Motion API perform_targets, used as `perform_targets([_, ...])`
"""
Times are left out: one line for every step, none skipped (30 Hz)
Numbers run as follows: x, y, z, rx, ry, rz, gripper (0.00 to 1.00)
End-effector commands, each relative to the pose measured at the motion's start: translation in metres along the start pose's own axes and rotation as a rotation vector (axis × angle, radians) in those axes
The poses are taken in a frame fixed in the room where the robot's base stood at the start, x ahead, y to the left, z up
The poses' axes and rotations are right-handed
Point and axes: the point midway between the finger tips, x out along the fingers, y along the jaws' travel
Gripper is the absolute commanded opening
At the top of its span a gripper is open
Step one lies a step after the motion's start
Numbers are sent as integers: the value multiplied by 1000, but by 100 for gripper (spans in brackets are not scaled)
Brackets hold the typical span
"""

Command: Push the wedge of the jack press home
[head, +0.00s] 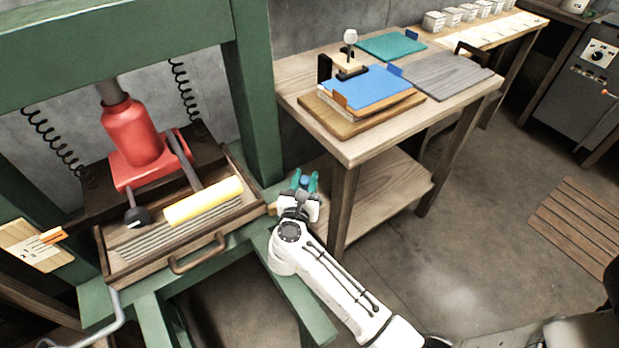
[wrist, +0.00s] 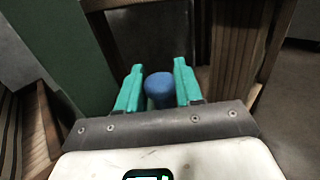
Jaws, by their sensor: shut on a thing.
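The jack press is a green frame (head: 258,90) with a red bottle jack (head: 133,130) standing inside it. My gripper (head: 304,182) is at the right of the press, beside the foot of its right post. Its two teal fingers are shut on a blue round knob (wrist: 159,91), which also shows between them in the head view (head: 305,182). I cannot tell whether this knob belongs to the wedge; no wedge body shows clearly. The green post also shows at the left of the wrist view (wrist: 60,45).
A wooden table (head: 350,150) with a lower shelf stands close right of my gripper. Open floor lies farther right, with a slatted wooden mat (head: 580,222).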

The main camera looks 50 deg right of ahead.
Motion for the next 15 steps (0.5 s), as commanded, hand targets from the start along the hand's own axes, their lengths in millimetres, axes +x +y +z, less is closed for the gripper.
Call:
perform_targets([-9, 10, -2, 2, 2, 6, 0])
perform_targets([-14, 15, -2, 3, 2, 7, 0])
perform_targets([-20, 21, -2, 3, 2, 7, 0])
perform_targets([-24, 26, -2, 3, 2, 8, 0])
perform_targets([-28, 29, -2, 3, 1, 7, 0])
perform_targets([-32, 34, -2, 3, 1, 7, 0])
perform_targets([-35, 36, -2, 2, 1, 7, 0])
perform_targets([-37, 38, -1, 2, 1, 6, 0])
perform_targets([-39, 39, -1, 2, 1, 5, 0])
perform_targets([-40, 40, -1, 2, 1, 6, 0])
perform_targets([-40, 41, -1, 1, 1, 6, 0])
perform_targets([-41, 41, 0, 1, 1, 7, 0])
perform_targets([-41, 41, 0, 1, 1, 7, 0])
perform_targets([-41, 41, 0, 1, 1, 8, 0])
perform_targets([-41, 42, 0, 1, 2, 8, 0])
